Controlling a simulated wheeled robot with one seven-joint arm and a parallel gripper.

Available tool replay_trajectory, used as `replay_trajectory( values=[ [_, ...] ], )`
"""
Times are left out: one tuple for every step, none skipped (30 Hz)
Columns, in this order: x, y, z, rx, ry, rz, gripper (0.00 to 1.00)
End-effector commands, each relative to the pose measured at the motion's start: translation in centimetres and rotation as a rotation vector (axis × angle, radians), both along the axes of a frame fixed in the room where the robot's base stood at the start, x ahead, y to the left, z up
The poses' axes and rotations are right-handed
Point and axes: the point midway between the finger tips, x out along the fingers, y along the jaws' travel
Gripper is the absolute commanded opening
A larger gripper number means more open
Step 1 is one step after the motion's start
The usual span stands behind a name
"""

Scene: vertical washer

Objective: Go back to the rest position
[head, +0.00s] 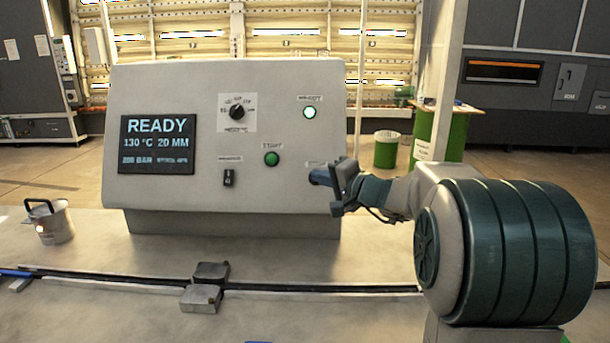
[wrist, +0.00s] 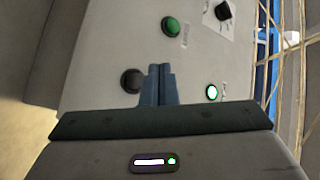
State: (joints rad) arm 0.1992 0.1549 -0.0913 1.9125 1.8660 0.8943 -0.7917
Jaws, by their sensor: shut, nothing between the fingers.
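My gripper (head: 318,177) is in front of the lower right part of the control panel (head: 190,90), with its fingers pointing at the panel. In the wrist view its two blue-grey fingers (wrist: 158,80) are shut together and hold nothing. A dark round button (wrist: 131,80) is just left of the fingertips in the wrist view; in the head view the gripper hides it. I cannot tell whether the fingertips touch the panel. The panel's screen (head: 157,144) reads READY, 130 °C, 20 MM.
The panel carries a green button (head: 271,159), a lit green-white lamp (head: 310,112), a rotary knob (head: 237,112) and a small switch (head: 228,178). A metal pot (head: 50,224) stands left on the table. Two metal blocks (head: 205,285) lie on a dark rail. A green bin (head: 386,153) stands behind.

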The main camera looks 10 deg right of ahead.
Motion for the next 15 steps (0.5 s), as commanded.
replay_trajectory(
  values=[
    [-0.2, 0.2, 0.0, -0.005, 0.003, 0.006, 0.0],
    [-0.6, 0.6, -0.1, -0.014, 0.012, 0.018, 0.0],
    [-1.2, 1.2, -0.3, -0.03, 0.025, 0.037, 0.0],
    [-1.8, 1.7, -0.6, -0.043, 0.039, 0.054, 0.0],
    [-2.5, 2.3, -0.8, -0.06, 0.054, 0.073, 0.0],
    [-3.5, 3.1, -1.2, -0.085, 0.077, 0.102, 0.0],
    [-4.3, 3.7, -1.6, -0.107, 0.096, 0.124, 0.0],
    [-5.2, 4.3, -2.0, -0.128, 0.116, 0.146, 0.0],
    [-6.4, 5.0, -2.6, -0.16, 0.142, 0.175, 0.0],
    [-7.3, 5.5, -3.0, -0.183, 0.163, 0.196, 0.0],
    [-8.2, 5.9, -3.4, -0.206, 0.183, 0.216, 0.0],
    [-9.4, 6.5, -4.0, -0.239, 0.209, 0.242, 0.0],
    [-10.4, 6.9, -4.5, -0.264, 0.229, 0.261, 0.0],
    [-11.2, 7.2, -5.0, -0.288, 0.248, 0.278, 0.0],
    [-12.5, 7.5, -5.6, -0.323, 0.274, 0.301, 0.0]
  ],
)
